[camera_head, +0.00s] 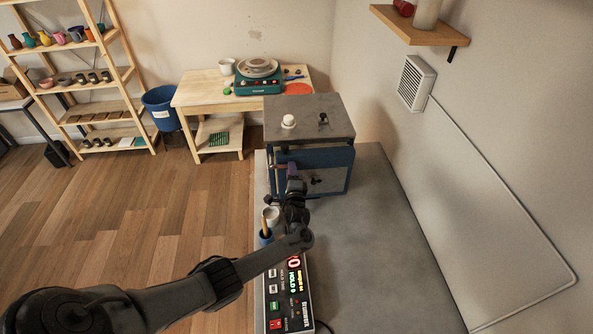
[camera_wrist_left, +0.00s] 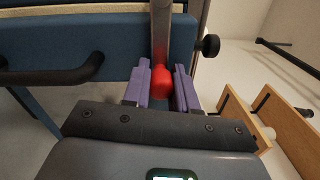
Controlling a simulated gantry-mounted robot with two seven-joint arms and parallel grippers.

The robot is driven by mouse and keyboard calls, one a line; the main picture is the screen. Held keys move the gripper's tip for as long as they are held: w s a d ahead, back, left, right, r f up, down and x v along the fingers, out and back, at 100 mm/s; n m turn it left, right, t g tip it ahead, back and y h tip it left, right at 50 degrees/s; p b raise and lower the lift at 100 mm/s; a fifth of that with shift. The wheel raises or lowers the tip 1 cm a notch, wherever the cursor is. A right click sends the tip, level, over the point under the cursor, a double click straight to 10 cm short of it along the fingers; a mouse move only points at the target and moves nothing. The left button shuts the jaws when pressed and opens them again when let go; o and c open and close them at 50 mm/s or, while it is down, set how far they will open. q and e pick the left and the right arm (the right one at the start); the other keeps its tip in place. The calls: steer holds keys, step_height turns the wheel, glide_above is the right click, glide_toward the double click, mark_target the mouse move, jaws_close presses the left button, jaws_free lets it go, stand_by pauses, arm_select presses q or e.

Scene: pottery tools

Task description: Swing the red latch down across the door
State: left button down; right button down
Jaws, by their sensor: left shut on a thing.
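The blue kiln with a grey top (camera_head: 309,118) stands on the grey bench. Its door (camera_head: 326,180) faces me, with a blue frame (camera_wrist_left: 105,45) in the left wrist view. The latch has a red knob (camera_wrist_left: 161,82) on the end of a grey metal bar (camera_wrist_left: 163,30). My left gripper (camera_head: 292,172) is at the left part of the kiln front. In the left wrist view its purple fingers (camera_wrist_left: 160,74) are shut on the red knob. In the head view the gripper hides part of the door and most of the latch. My right gripper is not in view.
A black handle (camera_wrist_left: 65,72) sticks out from the blue frame. A controller box (camera_head: 288,295) with lit digits and a cup (camera_head: 271,214) stand on the bench under my left arm. The grey bench top (camera_head: 385,250) is clear on the right.

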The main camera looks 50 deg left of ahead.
arm_select(q)
steer(key=shift+r, duration=0.15)
steer(key=c, duration=0.9)
jaws_free()
steer(key=shift+a, duration=0.1)
steer(key=shift+s+d, duration=0.35)
steer(key=shift+d, duration=0.2)
steer(key=v, duration=0.9)
steer(key=shift+s+d+p, duration=0.2)
steer(key=shift+d+p, duration=0.1)
